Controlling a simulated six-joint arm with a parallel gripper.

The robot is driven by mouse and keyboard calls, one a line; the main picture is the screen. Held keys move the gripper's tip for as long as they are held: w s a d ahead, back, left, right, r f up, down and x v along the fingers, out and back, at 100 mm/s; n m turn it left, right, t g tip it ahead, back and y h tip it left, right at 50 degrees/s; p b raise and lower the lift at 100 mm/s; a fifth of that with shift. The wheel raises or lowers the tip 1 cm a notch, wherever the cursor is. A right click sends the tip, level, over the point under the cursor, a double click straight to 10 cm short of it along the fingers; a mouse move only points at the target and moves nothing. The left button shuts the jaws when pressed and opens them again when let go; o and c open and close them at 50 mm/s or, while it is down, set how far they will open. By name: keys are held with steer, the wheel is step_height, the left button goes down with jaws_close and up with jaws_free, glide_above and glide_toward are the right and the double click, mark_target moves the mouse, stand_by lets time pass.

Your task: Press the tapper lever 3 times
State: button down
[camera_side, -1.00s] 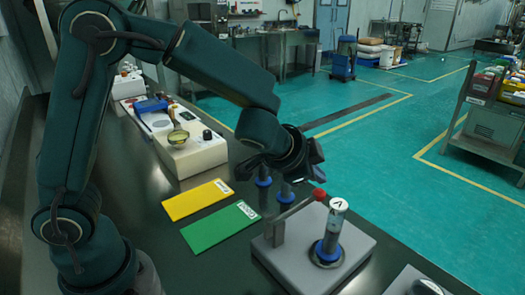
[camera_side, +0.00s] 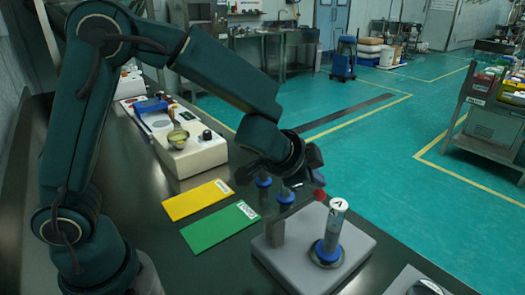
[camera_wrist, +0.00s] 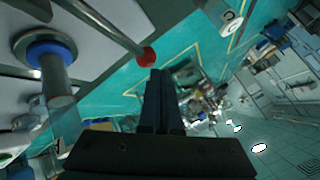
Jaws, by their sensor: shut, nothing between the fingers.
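The tapper has a pale grey base (camera_side: 345,262) on the dark bench. Its thin lever (camera_side: 297,209) runs from an upright post to a red ball (camera_side: 320,194) at its tip. My gripper (camera_side: 318,182) is shut and empty, fingers pointing down just above the red ball. In the wrist view the lever (camera_wrist: 100,25) ends in the red ball (camera_wrist: 147,57), right beside the shut fingertips (camera_wrist: 160,72). I cannot tell whether they touch. A cylinder marked A (camera_side: 335,225) stands in a blue ring on the base, right of the lever.
A yellow plate (camera_side: 198,199) and a green plate (camera_side: 220,226) lie left of the tapper. Posts with blue collars (camera_side: 264,181) stand behind it. A white device (camera_side: 190,150) with a small bowl sits farther back. A grey object (camera_side: 425,287) is at the lower right.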

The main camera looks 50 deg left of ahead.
steer(key=shift+f, duration=1.25)
stand_by(1.2)
steer(key=shift+r, duration=0.15)
stand_by(0.4)
steer(key=shift+r, duration=1.55)
steer(key=shift+r, duration=2.5)
steer(key=shift+r, duration=1.9)
steer(key=shift+f, duration=0.1)
